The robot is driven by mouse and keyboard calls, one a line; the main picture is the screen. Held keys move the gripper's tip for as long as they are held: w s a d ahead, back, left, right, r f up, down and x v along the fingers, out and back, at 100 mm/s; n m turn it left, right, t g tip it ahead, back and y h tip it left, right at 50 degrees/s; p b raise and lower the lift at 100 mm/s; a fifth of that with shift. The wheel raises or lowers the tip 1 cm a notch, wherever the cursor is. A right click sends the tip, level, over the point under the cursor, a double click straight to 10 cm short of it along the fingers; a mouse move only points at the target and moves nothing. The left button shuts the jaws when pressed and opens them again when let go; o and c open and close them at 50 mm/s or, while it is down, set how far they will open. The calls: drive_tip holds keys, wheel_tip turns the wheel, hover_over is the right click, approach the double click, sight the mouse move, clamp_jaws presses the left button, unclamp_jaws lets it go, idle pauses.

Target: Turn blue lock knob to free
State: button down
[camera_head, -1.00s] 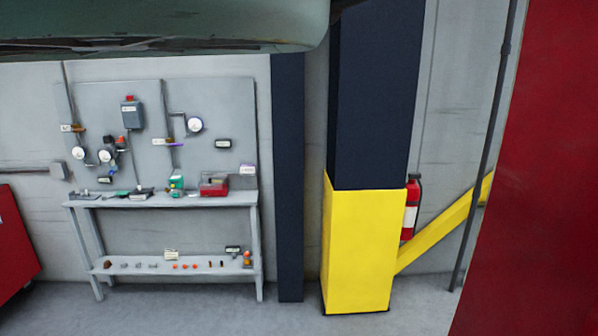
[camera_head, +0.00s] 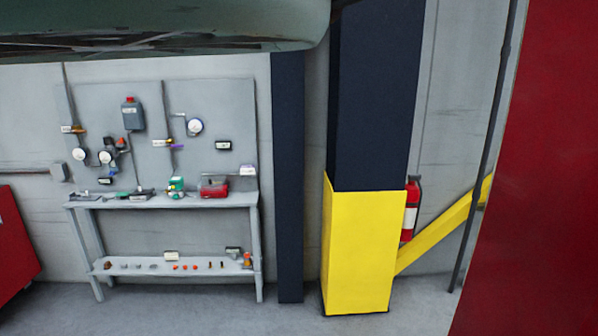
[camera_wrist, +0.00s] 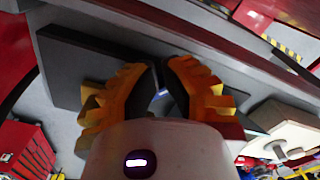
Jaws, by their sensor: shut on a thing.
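In the wrist view my gripper (camera_wrist: 161,70) has its two orange ribbed fingers closed in around a small blue-grey part (camera_wrist: 162,96), in front of a dark grey plate (camera_wrist: 80,72). The fingers hide most of that part, so I cannot tell its turn angle or be sure that it is the blue lock knob. In the head view my gripper does not show.
A yellow and dark pillar (camera_head: 362,250) stands right of the bench, with a red fire extinguisher (camera_head: 412,208) behind it. Red cabinets edge both sides. The wrist view shows a red toolbox (camera_wrist: 22,150) at lower left and a pale block (camera_wrist: 290,135) at right.

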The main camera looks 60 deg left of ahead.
drive_tip(key=shift+w+a+b, duration=0.1)
drive_tip(key=shift+a+b, duration=0.35)
drive_tip(key=shift+a, duration=0.15)
drive_tip(key=shift+s+a, duration=0.2)
drive_tip(key=shift+a, duration=0.05)
idle(0.4)
drive_tip(key=shift+w+f+b, duration=0.15)
drive_tip(key=shift+w+b, duration=0.1)
drive_tip(key=shift+b, duration=0.5)
drive_tip(key=shift+w+a+r+p, duration=0.1)
drive_tip(key=shift+r+p, duration=0.4)
drive_tip(key=shift+r, duration=0.25)
wheel_tip(320, 180, up, 5)
drive_tip(key=shift+w+f+p, duration=0.1)
drive_tip(key=shift+w+p, duration=0.05)
drive_tip(key=shift+p, duration=0.85)
